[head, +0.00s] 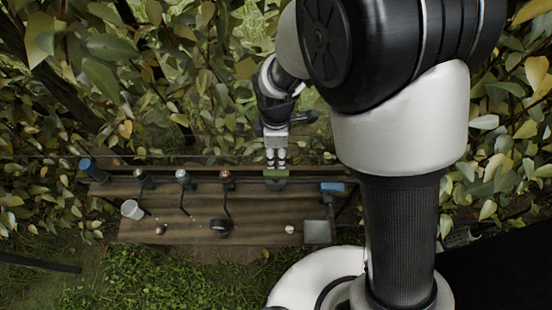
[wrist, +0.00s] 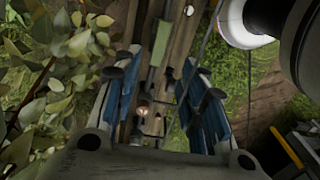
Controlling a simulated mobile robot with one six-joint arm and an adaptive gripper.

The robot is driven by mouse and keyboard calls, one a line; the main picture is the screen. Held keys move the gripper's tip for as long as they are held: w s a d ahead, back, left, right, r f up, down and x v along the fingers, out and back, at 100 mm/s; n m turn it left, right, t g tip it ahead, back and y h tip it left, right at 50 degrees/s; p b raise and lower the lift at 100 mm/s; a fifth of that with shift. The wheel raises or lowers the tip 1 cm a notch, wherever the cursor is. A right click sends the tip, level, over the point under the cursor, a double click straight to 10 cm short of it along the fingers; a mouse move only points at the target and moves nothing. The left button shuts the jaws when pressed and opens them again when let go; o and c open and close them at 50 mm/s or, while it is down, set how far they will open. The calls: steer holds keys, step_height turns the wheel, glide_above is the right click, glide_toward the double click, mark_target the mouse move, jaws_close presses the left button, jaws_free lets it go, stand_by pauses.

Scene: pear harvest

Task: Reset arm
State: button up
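My arm rises on the right of the head view and reaches over a wooden bench (head: 185,196). My gripper (head: 276,166) points down at the bench's back edge, just above a green piece (head: 276,174). In the wrist view, the two blue-padded fingers of my gripper (wrist: 161,62) stand wide apart. Nothing is seen clamped between them. A long green strip (wrist: 153,75) shows in the gap, and I cannot tell its distance from the fingers.
On the bench are a blue cylinder (head: 92,170), a white cup (head: 131,209), a black ring-shaped thing (head: 221,227), a white round thing (head: 290,229) and a grey square pan (head: 317,232). Several long-handled tools hang along the back rail. Dense leaves crowd both sides.

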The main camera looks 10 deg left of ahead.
steer(key=shift+r, duration=0.45)
steer(key=s+d+r+m+t, duration=0.1)
steer(key=d+r+m+t, duration=0.1)
steer(key=d+r+m, duration=0.9)
steer(key=s+d+r+m+t, duration=0.2)
steer(key=s+d+r+m, duration=0.7)
steer(key=s+d+r, duration=0.3)
steer(key=shift+s+d+r+m+t, duration=0.2)
steer(key=shift+d+m+t, duration=0.1)
steer(key=shift+m, duration=0.1)
